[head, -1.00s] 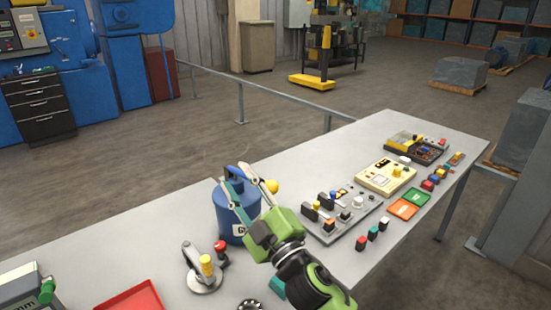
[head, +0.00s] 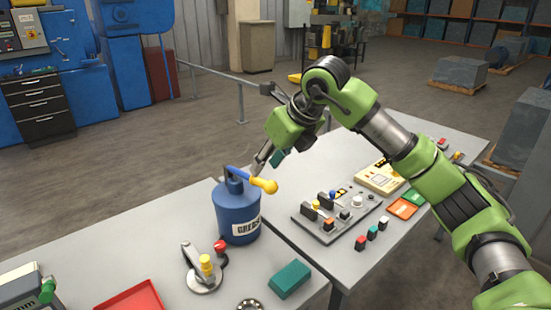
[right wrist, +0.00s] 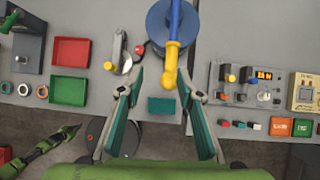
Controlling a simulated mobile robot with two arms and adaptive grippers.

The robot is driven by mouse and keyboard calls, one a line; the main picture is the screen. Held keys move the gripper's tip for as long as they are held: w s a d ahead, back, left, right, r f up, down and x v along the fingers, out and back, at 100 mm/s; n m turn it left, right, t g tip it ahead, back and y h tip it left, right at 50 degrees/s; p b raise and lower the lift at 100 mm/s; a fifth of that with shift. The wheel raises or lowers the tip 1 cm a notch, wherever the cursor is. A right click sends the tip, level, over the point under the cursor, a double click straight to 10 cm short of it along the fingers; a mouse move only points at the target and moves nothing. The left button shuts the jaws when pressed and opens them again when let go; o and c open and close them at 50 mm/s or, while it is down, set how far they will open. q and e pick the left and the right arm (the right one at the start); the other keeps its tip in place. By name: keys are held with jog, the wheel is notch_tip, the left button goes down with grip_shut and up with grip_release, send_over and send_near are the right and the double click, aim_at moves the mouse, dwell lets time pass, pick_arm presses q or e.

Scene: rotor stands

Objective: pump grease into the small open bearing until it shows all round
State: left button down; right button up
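A blue grease bucket (head: 236,215) with a white label stands on the bench, with a blue lever (head: 238,174) ending in a yellow grip (head: 264,185). The bucket (right wrist: 157,28) and yellow grip (right wrist: 170,75) also show in the right wrist view. My right gripper (head: 266,162) is just beyond the grip; in the right wrist view its two fingers (right wrist: 159,95) are spread and empty, apart from the grip. A small ring-shaped bearing (head: 250,305) is cut by the head view's bottom edge; its grease cannot be made out. My left gripper (right wrist: 68,132) shows small in the right wrist view.
A teal block (head: 290,279) lies right of the bearing. A silver stand with a yellow-topped post (head: 205,274) and red knob is left of it. A red tray (head: 130,298) lies further left.

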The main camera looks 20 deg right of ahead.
aim_at(261, 179)
jog(key=shift+d+r+h, duration=0.25)
jog(key=shift+d+h, duration=0.05)
jog(key=shift+d, duration=0.5)
jog(key=shift+d+f, duration=0.1)
jog(key=shift+d, duration=0.05)
jog(key=b+x, duration=0.4)
jog(key=x, duration=0.7)
jog(key=c, duration=0.8)
jog(key=shift+c, duration=0.2)
jog(key=shift+f, duration=0.1)
